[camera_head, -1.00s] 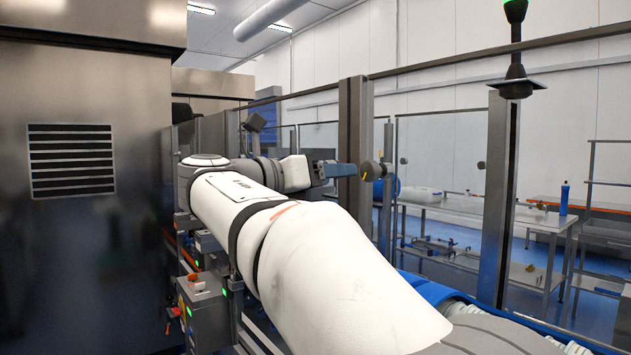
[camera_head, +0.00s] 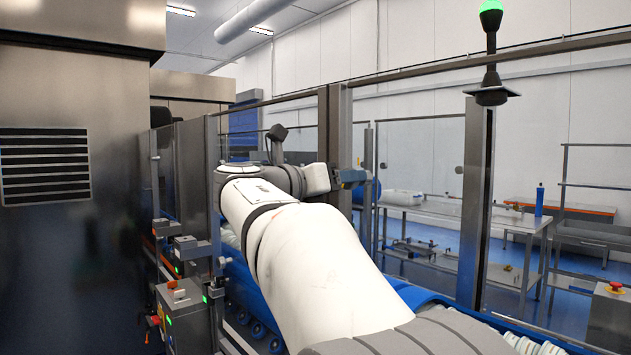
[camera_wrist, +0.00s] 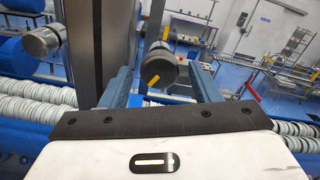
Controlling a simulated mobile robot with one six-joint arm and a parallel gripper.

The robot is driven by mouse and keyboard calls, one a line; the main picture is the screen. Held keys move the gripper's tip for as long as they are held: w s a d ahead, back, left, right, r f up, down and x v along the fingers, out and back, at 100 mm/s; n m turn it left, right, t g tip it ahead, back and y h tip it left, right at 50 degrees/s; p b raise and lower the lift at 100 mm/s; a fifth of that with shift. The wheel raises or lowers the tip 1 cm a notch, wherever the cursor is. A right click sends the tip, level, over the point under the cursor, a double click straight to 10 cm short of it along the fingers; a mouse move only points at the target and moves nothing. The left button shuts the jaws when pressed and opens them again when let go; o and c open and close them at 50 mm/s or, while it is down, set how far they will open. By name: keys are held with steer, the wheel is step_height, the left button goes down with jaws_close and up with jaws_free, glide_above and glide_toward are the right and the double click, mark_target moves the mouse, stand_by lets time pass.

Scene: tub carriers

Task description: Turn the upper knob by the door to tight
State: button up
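A dark round knob (camera_wrist: 161,66) with a yellow pointer mark is in the wrist view, ahead of my gripper. It appears between the two blue fingers, with a gap on each side. My gripper (camera_wrist: 163,78) is open and empty; I cannot tell whether its tips reach the knob in depth. A second round, silver-faced fitting (camera_wrist: 41,41) stands to the left in the wrist view, outside the fingers. In the head view my gripper (camera_head: 350,178) is beside the grey post (camera_head: 338,125), and the knob there is mostly hidden by it.
A blue conveyor (camera_wrist: 25,140) with pale rollers runs below my gripper. Glazed fence panels and a dark post (camera_head: 473,210) stand to the right in the head view. A metal cabinet (camera_head: 60,260) fills the left. Work tables (camera_head: 500,220) stand behind the fence.

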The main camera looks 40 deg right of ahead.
steer(key=c, duration=0.9)
steer(key=shift+m, duration=0.3)
steer(key=shift+w+m+b, duration=0.1)
steer(key=shift+m+b, duration=7.3)
steer(key=shift+m, duration=7.4)
